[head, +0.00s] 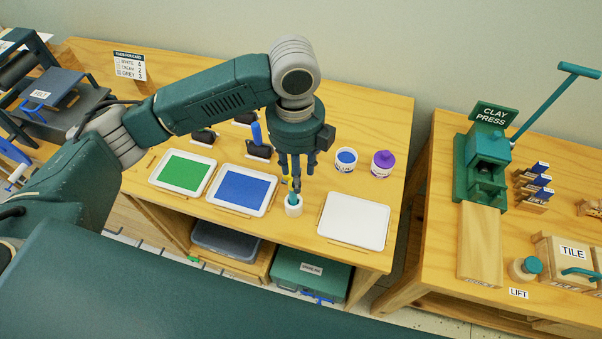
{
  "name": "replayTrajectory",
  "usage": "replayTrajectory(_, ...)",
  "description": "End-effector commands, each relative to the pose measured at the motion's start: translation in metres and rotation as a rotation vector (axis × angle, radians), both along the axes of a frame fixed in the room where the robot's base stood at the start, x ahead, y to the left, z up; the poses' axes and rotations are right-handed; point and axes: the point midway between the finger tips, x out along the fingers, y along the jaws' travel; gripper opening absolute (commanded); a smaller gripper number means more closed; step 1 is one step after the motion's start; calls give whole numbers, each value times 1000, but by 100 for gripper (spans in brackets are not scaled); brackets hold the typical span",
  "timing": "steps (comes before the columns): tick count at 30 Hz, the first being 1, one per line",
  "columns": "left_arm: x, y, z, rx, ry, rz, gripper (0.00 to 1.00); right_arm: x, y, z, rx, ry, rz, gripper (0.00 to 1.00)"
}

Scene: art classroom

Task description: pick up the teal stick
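The teal stick (293,197) stands in a small white cup (293,208) on the wooden table, at the front between the blue tray and the white tray. My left gripper (296,176) points down right above the cup. Its fingers are spaced apart and look open, with the top of the stick close below or between them. The fingers partly hide the top of the stick, and I cannot tell whether they touch it. My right gripper is not in view.
A green tray (183,173) and a blue tray (241,190) lie left of the cup, a white tray (354,221) to its right. A blue-topped jar (346,160) and a purple-lidded jar (383,164) stand behind. A clay press (487,160) is on the right-hand table.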

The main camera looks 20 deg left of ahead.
Motion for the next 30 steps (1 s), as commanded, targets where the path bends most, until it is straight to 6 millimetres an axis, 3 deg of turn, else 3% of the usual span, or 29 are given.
replayTrajectory(3,1,4,1,12,6,-15,37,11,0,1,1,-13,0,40)
replayTrajectory(5,1,5,-6,13,9,-17,37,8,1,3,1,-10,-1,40)
replayTrajectory(12,0,5,-42,12,7,-16,37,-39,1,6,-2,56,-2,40)
replayTrajectory(15,1,5,-50,12,6,-16,37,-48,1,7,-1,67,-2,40)
replayTrajectory(19,-1,7,-59,13,7,-14,37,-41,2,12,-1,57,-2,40)
replayTrajectory(25,-3,12,-90,12,7,-14,37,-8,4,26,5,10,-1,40)
replayTrajectory(30,-2,11,-103,12,3,-16,37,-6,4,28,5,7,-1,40)
